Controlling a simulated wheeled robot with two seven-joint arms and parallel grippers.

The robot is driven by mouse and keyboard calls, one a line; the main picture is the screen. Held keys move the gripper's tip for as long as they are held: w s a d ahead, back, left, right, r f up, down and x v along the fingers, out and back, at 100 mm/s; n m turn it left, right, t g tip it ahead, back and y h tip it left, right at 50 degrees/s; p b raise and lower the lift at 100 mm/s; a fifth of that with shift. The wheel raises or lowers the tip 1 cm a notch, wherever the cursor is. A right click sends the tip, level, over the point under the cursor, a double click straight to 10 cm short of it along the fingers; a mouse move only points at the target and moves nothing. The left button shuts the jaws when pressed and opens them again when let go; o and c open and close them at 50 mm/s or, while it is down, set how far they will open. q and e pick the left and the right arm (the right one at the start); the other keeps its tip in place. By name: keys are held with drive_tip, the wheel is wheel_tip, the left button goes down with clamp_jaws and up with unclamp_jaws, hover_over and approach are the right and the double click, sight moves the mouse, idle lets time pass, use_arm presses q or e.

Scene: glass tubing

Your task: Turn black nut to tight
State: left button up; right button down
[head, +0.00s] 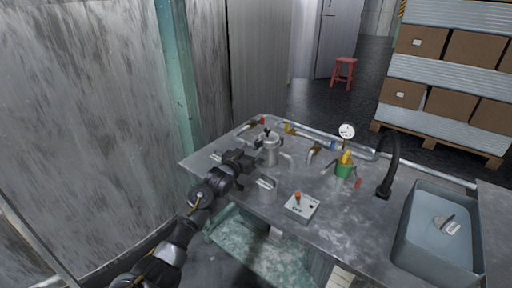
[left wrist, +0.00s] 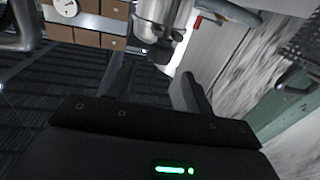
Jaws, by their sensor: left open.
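A silver cylindrical fitting (head: 271,152) stands at the left part of the metal bench. Small dark parts (head: 267,133) show at its top, but I cannot tell whether one is the black nut. My left gripper (head: 248,160) is open, just left of the fitting in the head view. In the left wrist view my fingers (left wrist: 155,84) are apart and empty. A silver fitting with a dark end (left wrist: 160,50) shows beyond and between them; contact with it is not visible. My right gripper is not in view.
The bench (head: 335,230) carries a control box with an orange knob (head: 300,206), a green container (head: 344,170), a gauge (head: 346,131), a black curved tap (head: 393,160) and a sink (head: 405,235). Pipes run along the back edge. A grey wall (head: 85,120) stands close on the left.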

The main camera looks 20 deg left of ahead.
sight(257, 144)
use_arm(q)
drive_tip(key=shift+b+x, duration=0.35)
drive_tip(key=shift+x, duration=1.85)
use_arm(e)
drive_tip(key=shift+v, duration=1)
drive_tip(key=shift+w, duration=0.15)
use_arm(q)
drive_tip(key=c, duration=1)
drive_tip(key=shift+a, duration=0.1)
